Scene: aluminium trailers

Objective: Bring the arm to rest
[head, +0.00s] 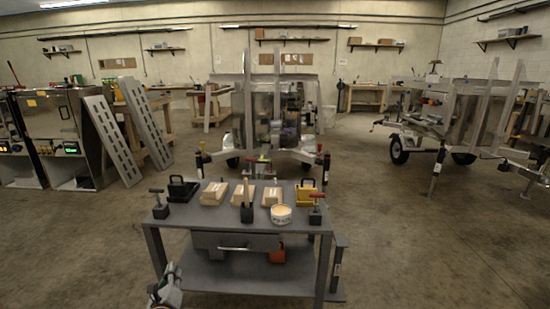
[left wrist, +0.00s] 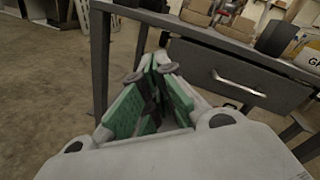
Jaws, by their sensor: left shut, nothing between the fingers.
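The fingers appear apart from the table, though the exact gap is hard to tell. My right gripper is not in view.
The grey table (head: 165,225) carries several tan blocks, a white tub (head: 281,215), a yellow holder (head: 306,192), a black holder (head: 183,188) and red-handled clamps. Open concrete floor lies left and right; trailers stand behind.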

